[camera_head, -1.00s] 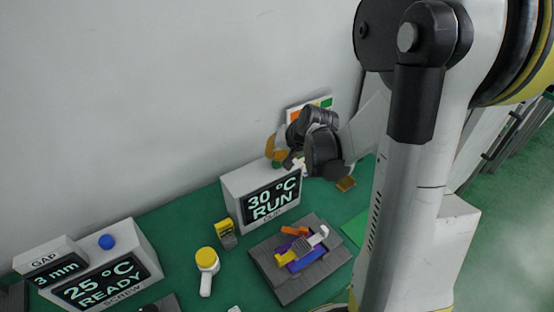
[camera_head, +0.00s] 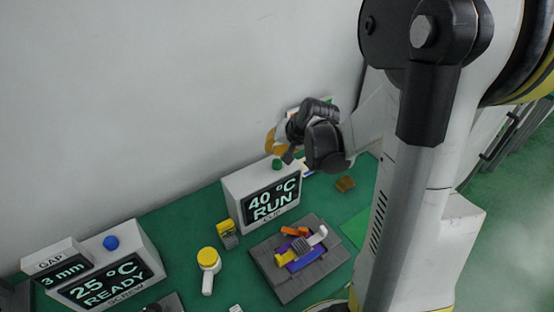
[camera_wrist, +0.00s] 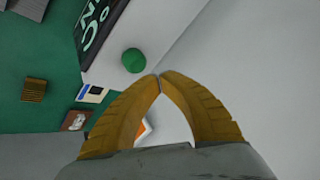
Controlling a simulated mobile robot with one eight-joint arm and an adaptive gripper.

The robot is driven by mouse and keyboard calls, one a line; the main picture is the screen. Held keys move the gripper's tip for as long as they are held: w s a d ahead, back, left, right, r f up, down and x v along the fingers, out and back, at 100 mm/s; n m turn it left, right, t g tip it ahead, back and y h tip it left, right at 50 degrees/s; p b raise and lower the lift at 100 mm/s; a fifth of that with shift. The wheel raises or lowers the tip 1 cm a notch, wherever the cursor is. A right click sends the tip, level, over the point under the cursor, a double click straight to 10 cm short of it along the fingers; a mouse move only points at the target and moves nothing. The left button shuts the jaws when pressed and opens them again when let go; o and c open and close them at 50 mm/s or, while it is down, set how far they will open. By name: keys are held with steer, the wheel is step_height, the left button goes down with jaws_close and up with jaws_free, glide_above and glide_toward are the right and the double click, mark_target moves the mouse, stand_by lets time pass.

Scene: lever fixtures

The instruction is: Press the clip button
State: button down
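The clip unit (camera_head: 233,196) is a white box with a dark screen reading 40 °C RUN; the small label beneath looks like CLIP. Its round green button (camera_head: 277,164) is on top and also shows in the wrist view (camera_wrist: 134,61). My gripper (camera_head: 271,143) is above the button, near the wall. In the wrist view, its yellow-brown fingertips (camera_wrist: 160,76) meet with nothing between them. They appear just beside the button in that picture, and the button is uncovered. The head view suggests a gap above it.
A second white unit (camera_head: 145,245) at left has a blue button (camera_head: 110,243) and reads 25 °C READY. A grey fixture (camera_head: 315,272) with coloured levers, a yellow-topped white part (camera_head: 208,262) and a brown block (camera_head: 345,184) rest on the green table. The wall stands close behind.

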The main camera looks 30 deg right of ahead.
mark_target(274, 160)
step_height(274, 160, up, 4)
steer(key=p, duration=0.2)
steer(key=shift+p, duration=0.3)
steer(key=shift+a, duration=0.1)
stand_by(0.4)
